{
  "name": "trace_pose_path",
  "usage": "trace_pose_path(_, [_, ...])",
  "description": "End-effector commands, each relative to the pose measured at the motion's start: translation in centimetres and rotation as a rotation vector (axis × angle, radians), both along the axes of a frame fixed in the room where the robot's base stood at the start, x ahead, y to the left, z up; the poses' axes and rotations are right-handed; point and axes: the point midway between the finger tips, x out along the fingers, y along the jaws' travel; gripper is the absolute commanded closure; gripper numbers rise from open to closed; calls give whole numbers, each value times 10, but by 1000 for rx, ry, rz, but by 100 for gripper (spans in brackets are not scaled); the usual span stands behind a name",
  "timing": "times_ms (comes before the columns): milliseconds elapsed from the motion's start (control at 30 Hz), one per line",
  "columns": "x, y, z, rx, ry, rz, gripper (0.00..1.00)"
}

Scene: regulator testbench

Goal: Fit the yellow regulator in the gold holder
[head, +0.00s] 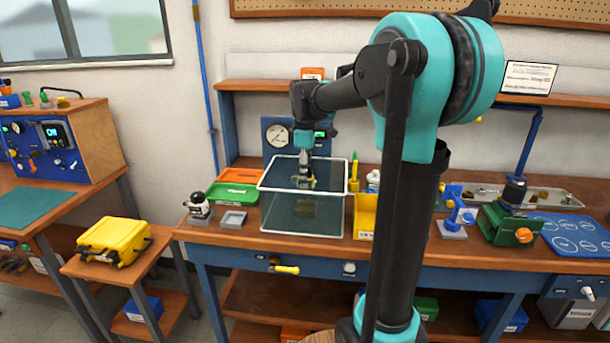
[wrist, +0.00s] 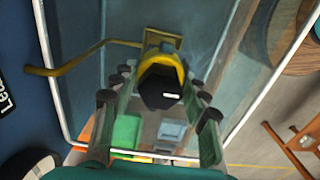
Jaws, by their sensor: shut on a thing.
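My gripper (wrist: 160,82) is shut on the yellow regulator (wrist: 163,73), whose black, faceted end with a small white mark faces the wrist camera. The gold holder (wrist: 167,41) shows just beyond the regulator, with a gold pipe running left from it. The regulator overlaps the holder in this view, so I cannot tell whether they touch. In the head view, my gripper (head: 304,172) points down at the clear, white-edged enclosure (head: 262,212). Yellow and gold parts show small there, partly through the tinted panel.
A gauge panel (head: 278,136) stands behind the enclosure. A green tray (head: 232,193) is to its left and a yellow bin (head: 364,217) close to its right. The enclosure's white rims (wrist: 52,75) surround the gripper's working space. Some bench top in front is clear.

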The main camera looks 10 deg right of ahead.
Motion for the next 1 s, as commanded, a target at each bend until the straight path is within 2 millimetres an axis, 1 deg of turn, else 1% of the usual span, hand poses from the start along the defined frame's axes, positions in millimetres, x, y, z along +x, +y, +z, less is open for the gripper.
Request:
trace_pose_path(400, [0, 0, -8, 0, 0, 0, 100])
trace_pose_path(1000, [0, 0, -10, 0, 0, 0, 100])
